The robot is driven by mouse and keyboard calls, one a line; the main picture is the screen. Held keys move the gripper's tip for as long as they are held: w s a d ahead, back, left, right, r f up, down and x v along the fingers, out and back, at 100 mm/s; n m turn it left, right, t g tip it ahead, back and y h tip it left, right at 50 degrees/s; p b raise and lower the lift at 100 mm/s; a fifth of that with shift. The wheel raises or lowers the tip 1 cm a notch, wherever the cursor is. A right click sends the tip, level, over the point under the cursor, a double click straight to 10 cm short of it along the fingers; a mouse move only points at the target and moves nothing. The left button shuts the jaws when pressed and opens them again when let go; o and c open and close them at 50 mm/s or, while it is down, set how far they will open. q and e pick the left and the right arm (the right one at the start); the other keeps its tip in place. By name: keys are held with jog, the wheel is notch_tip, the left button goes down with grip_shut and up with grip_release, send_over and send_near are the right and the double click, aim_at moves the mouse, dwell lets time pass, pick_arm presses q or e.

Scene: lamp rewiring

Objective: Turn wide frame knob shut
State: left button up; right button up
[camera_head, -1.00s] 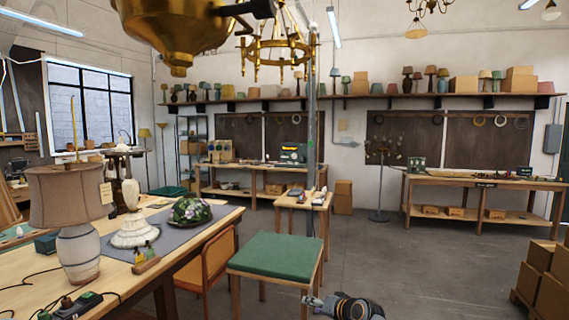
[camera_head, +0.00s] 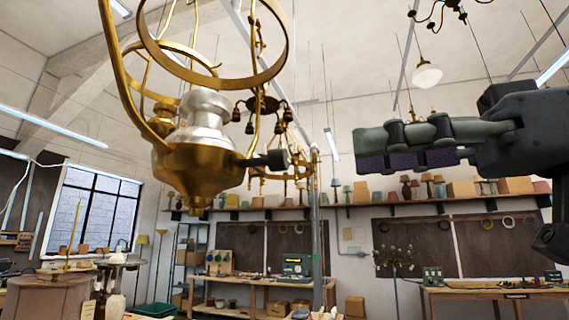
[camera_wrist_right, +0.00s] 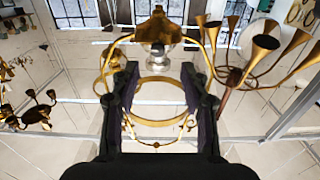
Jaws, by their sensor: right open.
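A hanging brass lamp frame (camera_head: 200,165) with wide rings and a silvery cap fills the upper left of the head view. A small dark knob (camera_head: 278,160) sticks out from the right side of its brass body. My right gripper (camera_head: 362,150) is raised at the right, pointing left toward the knob, open and apart from it. In the right wrist view the brass frame (camera_wrist_right: 157,28) shows beyond and between the open fingers of the right gripper (camera_wrist_right: 158,85). The knob is not clear there. My left gripper is not in view.
Another brass chandelier hangs behind the frame. Brass horn-shaped arms (camera_wrist_right: 265,48) show right of the fingers in the right wrist view. A lampshade (camera_head: 45,297) stands low at the left. A shelf of shades (camera_head: 440,208) and workbenches are far back. Air between gripper and knob looks clear.

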aim_at(287, 163)
jog(key=p+x, duration=0.4)
jog(key=x, duration=0.6)
jog(key=shift+w+a, duration=0.2)
jog(key=shift+w, duration=0.05)
jog(key=shift+f, duration=0.1)
grip_shut()
